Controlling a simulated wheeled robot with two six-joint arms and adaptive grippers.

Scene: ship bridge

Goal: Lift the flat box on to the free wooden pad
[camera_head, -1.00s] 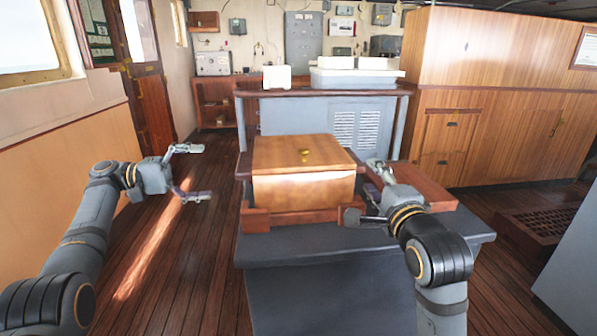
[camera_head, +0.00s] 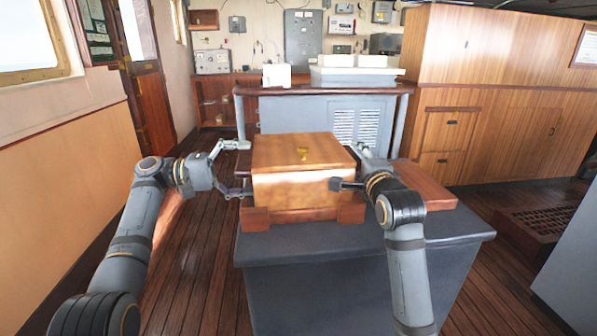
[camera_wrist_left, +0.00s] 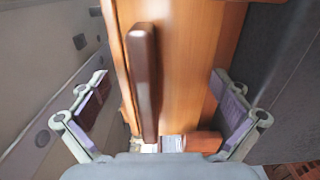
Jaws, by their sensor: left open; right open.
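The flat box (camera_head: 303,188) is wooden with a brass knob on its lid. It sits level on a wooden pad (camera_head: 255,219) on the grey stand. The free wooden pad (camera_head: 432,187) lies to its right, partly behind my right arm. My left gripper (camera_head: 246,169) is open at the box's left side. In the left wrist view, its fingers stand apart on either side of a dark bar handle (camera_wrist_left: 145,75) on the box's side (camera_wrist_left: 186,70). My right gripper (camera_head: 346,167) is open at the box's right side. Its contact with the box cannot be told.
The grey stand (camera_head: 300,243) has bare top in front of the box. A counter (camera_head: 330,91) with a dark wooden rail stands behind it. Wooden cabinets (camera_head: 500,100) fill the right back. Plank floor (camera_head: 200,270) lies free to the left.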

